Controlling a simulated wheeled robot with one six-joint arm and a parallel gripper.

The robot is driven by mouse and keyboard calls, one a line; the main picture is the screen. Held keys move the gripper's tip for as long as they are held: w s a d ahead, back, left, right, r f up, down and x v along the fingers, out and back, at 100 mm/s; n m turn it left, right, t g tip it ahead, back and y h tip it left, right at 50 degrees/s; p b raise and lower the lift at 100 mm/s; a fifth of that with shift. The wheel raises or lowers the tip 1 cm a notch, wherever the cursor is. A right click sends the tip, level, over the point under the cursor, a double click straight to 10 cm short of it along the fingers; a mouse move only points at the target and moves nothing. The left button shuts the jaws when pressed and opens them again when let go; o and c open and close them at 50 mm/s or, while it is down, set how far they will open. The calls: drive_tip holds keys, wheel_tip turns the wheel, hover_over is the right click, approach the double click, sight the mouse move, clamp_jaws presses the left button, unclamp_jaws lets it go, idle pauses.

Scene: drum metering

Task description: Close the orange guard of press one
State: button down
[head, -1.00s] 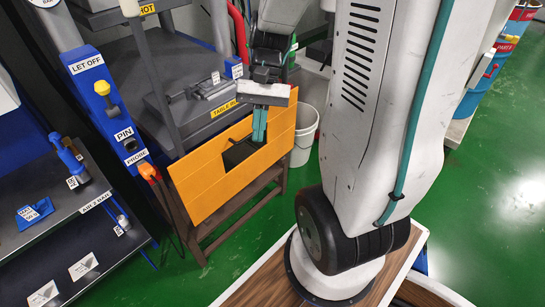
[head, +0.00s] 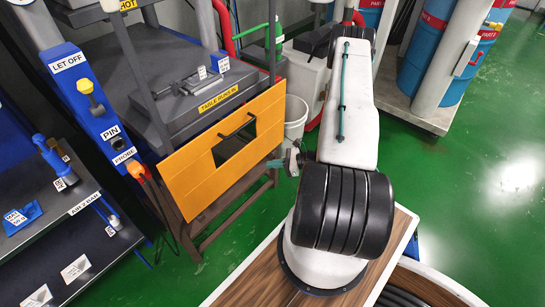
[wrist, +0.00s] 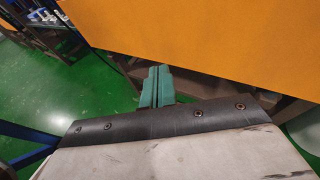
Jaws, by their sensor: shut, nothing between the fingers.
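The orange guard (head: 196,166) is a flat panel low across the front of the press. It has a dark window (head: 236,146) with a black handle bar (head: 237,127) at its upper edge. The press opening and grey table above the panel are uncovered. My gripper (head: 273,163) is low, just right of the guard's lower right part, with teal fingers pointing left. In the wrist view the fingers (wrist: 157,85) are together and empty, below the lower edge of the orange guard (wrist: 200,35). I cannot tell how far they are from the panel.
A blue post (head: 92,95) with a yellow knob and an orange-handled probe (head: 135,169) stand left of the guard. A white bucket (head: 296,118) is behind its right side. A dark frame (head: 222,207) supports the press. Green floor (head: 440,170) is clear at right.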

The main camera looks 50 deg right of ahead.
drive_tip(key=d+f+m+t+h, duration=0.2)
drive_tip(key=d+f+m+h, duration=0.55)
drive_tip(key=d+f, duration=0.3)
drive_tip(key=a+x, duration=0.1)
drive_tip(key=x, duration=0.9)
drive_tip(key=r, duration=0.4)
drive_tip(key=shift+s+d+n+h, duration=0.15)
drive_tip(key=shift+d+n+h, duration=0.1)
drive_tip(key=shift+d+n, duration=0.1)
